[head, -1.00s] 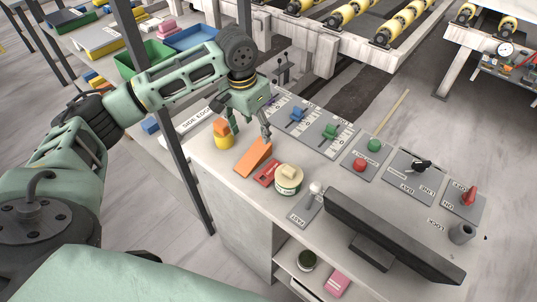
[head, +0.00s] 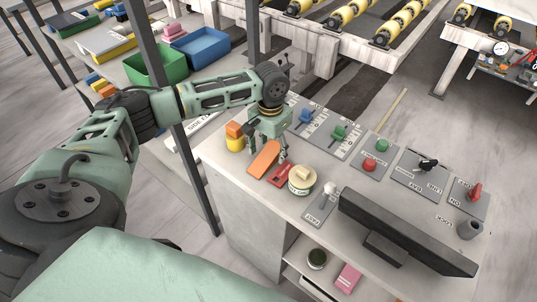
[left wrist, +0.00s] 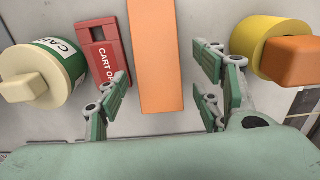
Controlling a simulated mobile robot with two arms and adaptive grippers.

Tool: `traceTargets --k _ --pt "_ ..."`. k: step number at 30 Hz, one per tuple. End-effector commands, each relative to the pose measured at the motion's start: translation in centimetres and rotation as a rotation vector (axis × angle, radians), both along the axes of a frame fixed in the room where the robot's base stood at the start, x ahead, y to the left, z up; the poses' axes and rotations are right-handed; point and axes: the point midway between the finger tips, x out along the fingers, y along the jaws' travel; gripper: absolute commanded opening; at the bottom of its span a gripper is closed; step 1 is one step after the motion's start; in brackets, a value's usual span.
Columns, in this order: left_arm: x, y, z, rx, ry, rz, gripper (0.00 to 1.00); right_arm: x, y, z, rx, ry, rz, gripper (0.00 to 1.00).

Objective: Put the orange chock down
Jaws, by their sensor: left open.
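The orange chock (head: 263,159), a long sloping wedge, lies on the grey bench top near its left end. In the left wrist view the chock (left wrist: 155,50) runs from the top edge toward the gripper. My left gripper (head: 268,150) is open and low over the chock. In the left wrist view the left gripper (left wrist: 162,85) has its fingers spread on both sides of the chock, with visible gaps; nothing is held. My right gripper is not in view.
A red block with lettering (head: 281,174) and a cream-and-green tin (head: 301,180) stand close right of the chock. A yellow cylinder with an orange top (head: 234,144) stands close left. Control panels and a dark monitor (head: 405,232) fill the bench to the right.

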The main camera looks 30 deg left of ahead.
Motion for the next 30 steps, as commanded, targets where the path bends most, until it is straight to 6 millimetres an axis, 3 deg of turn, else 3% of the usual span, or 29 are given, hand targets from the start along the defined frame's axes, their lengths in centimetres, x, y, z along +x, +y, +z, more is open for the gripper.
traceTargets --k 3,6,24,30 --pt "0.0 0.0 -0.1 0.000 -0.001 -0.001 0.61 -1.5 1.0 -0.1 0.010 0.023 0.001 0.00" --pt "0.0 0.0 -0.1 0.000 -0.001 -0.001 0.59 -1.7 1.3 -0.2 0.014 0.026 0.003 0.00" --pt "0.0 0.0 0.0 0.000 -0.002 -0.001 0.07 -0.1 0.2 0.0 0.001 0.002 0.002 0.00" --pt "0.0 0.0 0.0 0.000 -0.002 -0.001 0.05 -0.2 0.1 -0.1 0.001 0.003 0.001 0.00"
